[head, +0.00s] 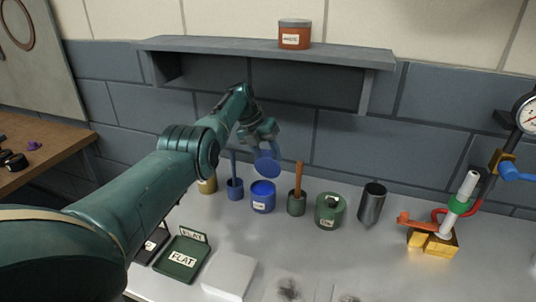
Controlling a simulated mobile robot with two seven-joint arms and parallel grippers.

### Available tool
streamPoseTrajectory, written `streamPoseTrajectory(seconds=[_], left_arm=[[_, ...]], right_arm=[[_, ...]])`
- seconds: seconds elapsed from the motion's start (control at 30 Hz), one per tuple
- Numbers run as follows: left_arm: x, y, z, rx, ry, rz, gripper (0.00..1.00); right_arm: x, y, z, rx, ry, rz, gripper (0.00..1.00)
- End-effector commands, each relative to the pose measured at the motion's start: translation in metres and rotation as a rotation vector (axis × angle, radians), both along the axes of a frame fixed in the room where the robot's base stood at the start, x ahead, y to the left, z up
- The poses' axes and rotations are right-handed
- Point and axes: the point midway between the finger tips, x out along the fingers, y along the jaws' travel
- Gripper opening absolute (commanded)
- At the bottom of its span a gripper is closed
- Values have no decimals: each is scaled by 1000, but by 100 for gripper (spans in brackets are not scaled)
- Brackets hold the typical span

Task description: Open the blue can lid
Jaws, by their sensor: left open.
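The blue can (263,204) stands on the light worktop near the middle of the head view, with a small white label on its front. A round blue lid (267,167) stands steeply tilted just above the can's back rim. Whether it joins the rim there is too small to tell. My left gripper (266,146) reaches in from the left and is open, right at the top of the lid. Its fingers overlap the lid's upper edge, and contact is unclear. My right gripper is out of view.
Left of the can stands a blue pot with a handle (235,189). To the right are a green pot with a wooden handle (297,203), a green can (330,211) and a dark metal cup (371,205). A grey shelf (215,44) hangs behind, above my gripper.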

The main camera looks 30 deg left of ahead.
Motion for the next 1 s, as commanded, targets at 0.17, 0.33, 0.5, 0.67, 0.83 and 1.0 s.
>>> streamPoseTrajectory(seconds=[0.17, 0.33, 0.5, 0.67, 0.83, 1.0], left_arm=[[0, 1, 3, 0, -2, 1, 41], [-3, 8, 20, 2, -5, 1, 41], [-8, 19, 48, 0, -5, 1, 41], [-12, 25, 64, 0, -2, 1, 41], [-13, 27, 70, 0, -1, 0, 41], [-13, 26, 70, 0, 0, 0, 41]], right_arm=[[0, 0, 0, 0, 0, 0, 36], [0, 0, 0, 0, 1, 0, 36], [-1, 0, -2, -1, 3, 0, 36], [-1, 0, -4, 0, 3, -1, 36], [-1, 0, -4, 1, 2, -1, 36], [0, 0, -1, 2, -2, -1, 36]])
